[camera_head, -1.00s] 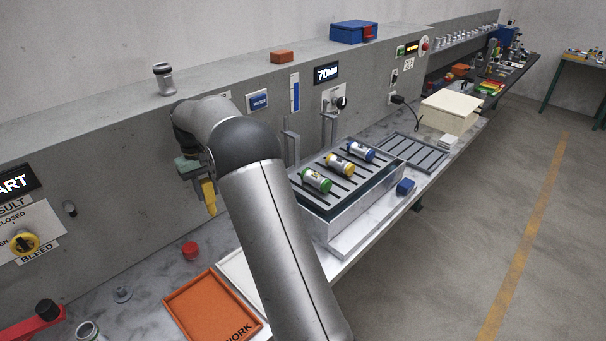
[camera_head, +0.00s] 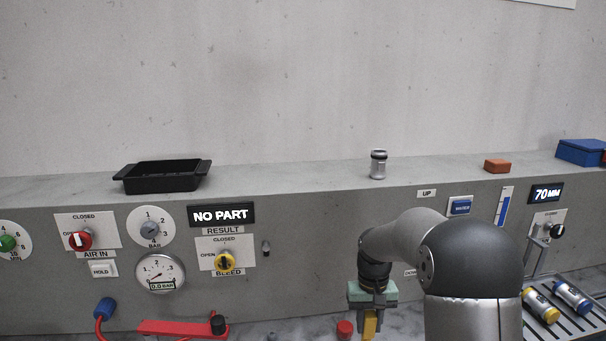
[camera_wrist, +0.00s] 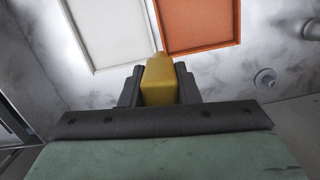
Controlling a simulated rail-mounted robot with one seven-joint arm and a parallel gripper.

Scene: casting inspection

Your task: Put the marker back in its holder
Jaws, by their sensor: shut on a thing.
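My gripper (camera_head: 371,308) is shut on a yellow block-like piece, which I take to be the marker (camera_head: 370,326). It points down above the bench at the bottom of the head view. In the wrist view the marker (camera_wrist: 159,82) sits between the dark fingers (camera_wrist: 160,92), with its far end over the trays. I cannot make out a marker holder for certain in either view.
The wrist view shows a white tray (camera_wrist: 92,66), an orange tray (camera_wrist: 200,48) and a small grey peg (camera_wrist: 265,77).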

